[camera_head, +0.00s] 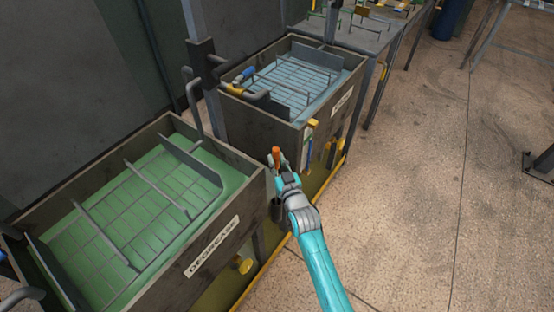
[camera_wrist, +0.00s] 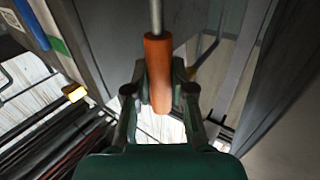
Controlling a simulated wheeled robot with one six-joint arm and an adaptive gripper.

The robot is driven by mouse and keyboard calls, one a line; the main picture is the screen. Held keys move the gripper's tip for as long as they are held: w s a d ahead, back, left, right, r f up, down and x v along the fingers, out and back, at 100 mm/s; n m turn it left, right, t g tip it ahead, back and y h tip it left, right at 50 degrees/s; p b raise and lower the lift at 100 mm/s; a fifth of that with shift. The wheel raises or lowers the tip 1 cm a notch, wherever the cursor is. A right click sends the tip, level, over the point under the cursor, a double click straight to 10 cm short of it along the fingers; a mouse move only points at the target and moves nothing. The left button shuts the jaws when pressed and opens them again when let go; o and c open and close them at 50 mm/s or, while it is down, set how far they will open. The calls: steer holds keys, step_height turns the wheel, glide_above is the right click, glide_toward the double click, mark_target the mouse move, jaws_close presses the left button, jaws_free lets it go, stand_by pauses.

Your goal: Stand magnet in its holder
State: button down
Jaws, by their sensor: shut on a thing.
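The magnet has an orange handle (camera_wrist: 158,75) and a thin grey metal rod (camera_wrist: 156,15). My gripper (camera_wrist: 160,92) is shut on the orange handle, one finger on each side, and the rod points to the top of the wrist view. In the head view the orange handle (camera_head: 276,154) sticks up at the tip of my gripper (camera_head: 280,166), near the corner gap between the two tanks. A dark cylinder (camera_head: 277,209) shows just below my gripper; I cannot tell whether it is the holder.
The degrease tank (camera_head: 218,247) with green liquid and racks stands at left. A second tank (camera_head: 276,122) with pale blue liquid stands behind it.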

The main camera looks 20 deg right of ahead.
steer(key=shift+f, duration=0.2)
steer(key=c, duration=0.9)
jaws_free()
steer(key=s, duration=1.2)
steer(key=s+f+g, duration=0.2)
steer(key=s+f, duration=0.1)
steer(key=s, duration=2)
steer(key=shift+g, duration=0.6)
steer(key=r+v, duration=0.1)
steer(key=v, duration=0.5)
steer(key=r+v, duration=0.1)
steer(key=v, duration=0.6)
steer(key=w+r+v, duration=0.1)
steer(key=r+v, duration=0.1)
steer(key=v, duration=0.4)
steer(key=shift+s+a+r, duration=0.1)
steer(key=shift+s+a, duration=0.15)
